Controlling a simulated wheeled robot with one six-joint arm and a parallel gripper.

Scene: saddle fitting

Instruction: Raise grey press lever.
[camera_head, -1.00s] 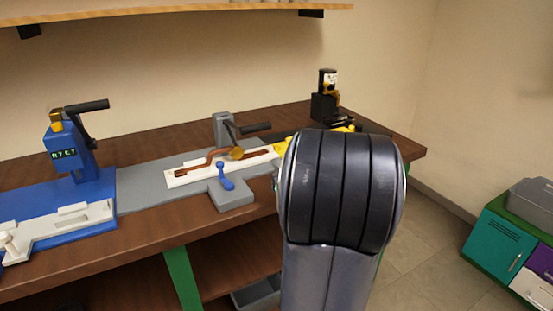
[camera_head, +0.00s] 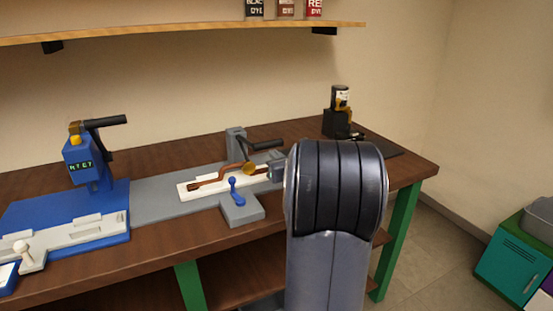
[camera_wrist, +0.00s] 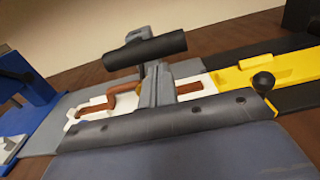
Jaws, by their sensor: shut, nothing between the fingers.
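The grey press (camera_head: 235,143) stands at the back of the grey station on the bench. Its lever has a black handle (camera_head: 266,145) that sticks out to the right, close to level. In the wrist view the black handle (camera_wrist: 145,52) crosses the upper middle. My gripper (camera_wrist: 157,70) is shut and empty, with its fingertips just below the handle in that picture. I cannot tell whether they touch it. In the head view my arm hides most of the gripper. A brown strap (camera_head: 209,181) lies on the white holder (camera_head: 187,194) below the press.
A blue-knobbed clamp (camera_head: 236,187) stands at the front of the grey station. A blue press (camera_head: 82,160) is at the left. A yellow fixture (camera_wrist: 262,72) is at the right in the wrist view.

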